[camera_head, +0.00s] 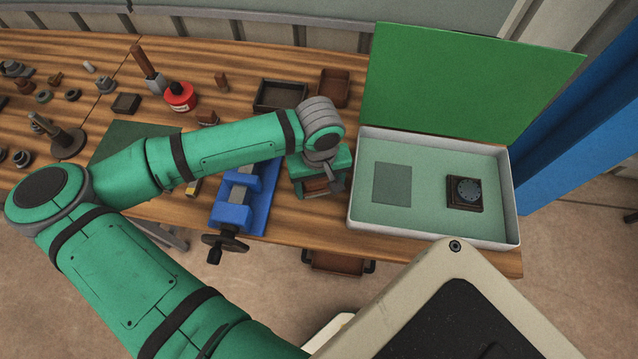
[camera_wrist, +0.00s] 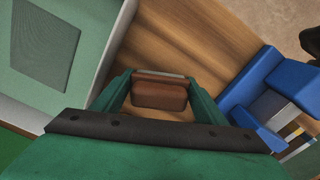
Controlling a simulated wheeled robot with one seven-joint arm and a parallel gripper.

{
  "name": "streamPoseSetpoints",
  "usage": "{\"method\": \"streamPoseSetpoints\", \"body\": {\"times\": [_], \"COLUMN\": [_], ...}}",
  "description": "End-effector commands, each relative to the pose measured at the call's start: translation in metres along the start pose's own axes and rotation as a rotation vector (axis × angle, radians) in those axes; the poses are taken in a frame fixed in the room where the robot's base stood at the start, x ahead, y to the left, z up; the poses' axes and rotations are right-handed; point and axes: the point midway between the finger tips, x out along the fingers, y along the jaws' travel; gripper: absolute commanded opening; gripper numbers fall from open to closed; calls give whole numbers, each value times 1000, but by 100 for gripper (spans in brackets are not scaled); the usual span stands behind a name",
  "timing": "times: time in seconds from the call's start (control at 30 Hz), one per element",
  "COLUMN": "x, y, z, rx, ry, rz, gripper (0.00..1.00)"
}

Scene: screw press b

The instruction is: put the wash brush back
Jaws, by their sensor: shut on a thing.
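My gripper (camera_head: 318,190) is shut on a brown block, which I take to be the wash brush (camera_wrist: 160,94). The block lies across between the two green fingers in the wrist view, with a thin pale strip along one edge. In the head view it is mostly hidden under my gripper. The gripper is over the front of the wooden bench, between the blue vise (camera_head: 236,205) and the open white box (camera_head: 435,235). I cannot tell how far the block is above the wood. A darker green rectangle (camera_head: 392,183) lies bare on the box floor, also seen in the wrist view (camera_wrist: 42,40).
A dark square piece with a round dial (camera_head: 465,193) sits in the box's right half. The green lid (camera_head: 465,80) stands open behind. A dark tray (camera_head: 281,95), a brown tray (camera_head: 333,87) and a red container (camera_head: 180,96) stand farther back.

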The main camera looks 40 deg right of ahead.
Motion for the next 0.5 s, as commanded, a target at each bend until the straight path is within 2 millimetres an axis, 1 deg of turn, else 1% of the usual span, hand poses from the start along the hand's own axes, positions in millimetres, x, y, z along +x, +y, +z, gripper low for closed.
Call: {"method": "streamPoseSetpoints", "body": {"times": [0.03, 0.4, 0.43, 0.5], "x": [3, 6, 6, 6], "y": [1, 0, 0, 0], "z": [0, 0, 0, 0], "rx": [1, 0, 0, 0], "ry": [1, 1, 1, 1], "rz": [1, 0, 0, 0], "gripper": [33, 33, 71, 85]}}
